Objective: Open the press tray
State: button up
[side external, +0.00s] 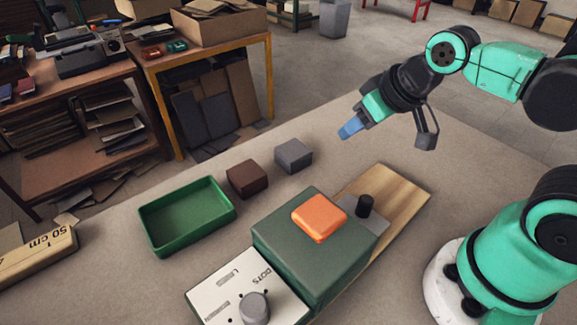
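The press is a dark green block (300,250) on a wooden board (398,195), with an orange pad (320,217) on top. A grey plate (379,224), which looks like the press tray, shows at its far right side and carries an upright black knob (365,206). Part of the plate is hidden by the block. My gripper (350,127) is in the air above and beyond the knob, clear of the press. Its blue tip points down and left. I cannot tell whether the fingers are apart. Nothing is visibly held.
An open green bin (187,219), a brown block (248,179) and a grey block (293,156) stand on the table left of the press. A white panel with a grey dial (254,307) is in front. The table's right rear area looks clear.

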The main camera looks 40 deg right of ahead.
aim_at(367, 198)
jog(key=o, duration=0.4)
jog(key=s+f+n+g, duration=0.1)
jog(key=s+g, duration=0.1)
jog(key=s+a+f+g, duration=0.1)
jog(key=s+f+g, duration=0.1)
jog(key=s+a+f+n+g, duration=0.1)
jog(key=s+g, duration=0.1)
jog(key=shift+a+f+n+g, duration=0.2)
jog(key=shift+a+n+g, duration=0.05)
jog(key=shift+n+g, duration=0.05)
jog(key=shift+c, duration=0.2)
jog(key=shift+f, duration=2.75)
grip_shut()
